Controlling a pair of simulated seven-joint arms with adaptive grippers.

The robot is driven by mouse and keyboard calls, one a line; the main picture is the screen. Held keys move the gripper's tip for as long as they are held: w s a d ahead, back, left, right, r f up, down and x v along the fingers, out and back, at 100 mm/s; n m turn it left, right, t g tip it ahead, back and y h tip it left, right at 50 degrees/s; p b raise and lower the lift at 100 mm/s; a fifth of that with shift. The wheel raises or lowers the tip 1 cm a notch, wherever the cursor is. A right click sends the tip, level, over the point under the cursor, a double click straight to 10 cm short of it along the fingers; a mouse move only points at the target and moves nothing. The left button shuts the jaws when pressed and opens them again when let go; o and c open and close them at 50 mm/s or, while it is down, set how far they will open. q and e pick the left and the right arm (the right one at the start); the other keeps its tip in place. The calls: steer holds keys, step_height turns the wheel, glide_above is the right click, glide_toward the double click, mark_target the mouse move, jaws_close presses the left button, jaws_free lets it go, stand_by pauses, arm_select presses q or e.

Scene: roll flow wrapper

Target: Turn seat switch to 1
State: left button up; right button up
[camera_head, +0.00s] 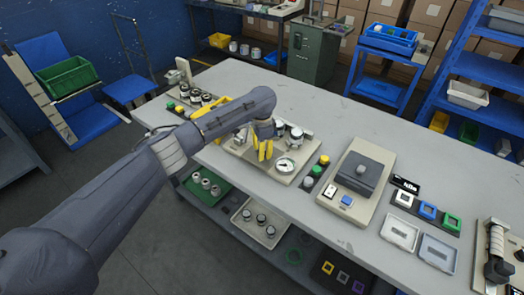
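My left gripper (262,150) has yellow fingers and points down over a beige panel (233,150) in the middle of the table. The fingers look close together, and I cannot tell whether they hold anything. The panel carries a round white gauge (285,165) just right of the fingers and metal fittings (296,137) behind it. No label reading "seat" is legible, so I cannot tell which control is the seat switch. The gripper and forearm hide part of this panel. My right gripper is not in view.
A row of round buttons (316,172) and a beige unit with a dark grey block (362,173) stand to the right. Knobs (194,96) and a yellow part (212,105) lie behind my forearm. Colored frames and grey trays (400,233) are farther right. Bare table lies behind.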

arm_select(q)
steer(key=shift+o, duration=0.4)
jaws_close()
steer(key=shift+n, duration=0.4)
steer(key=n, duration=0.8)
steer(key=shift+n, duration=0.3)
steer(key=n, duration=1.1)
steer(key=shift+n, duration=0.4)
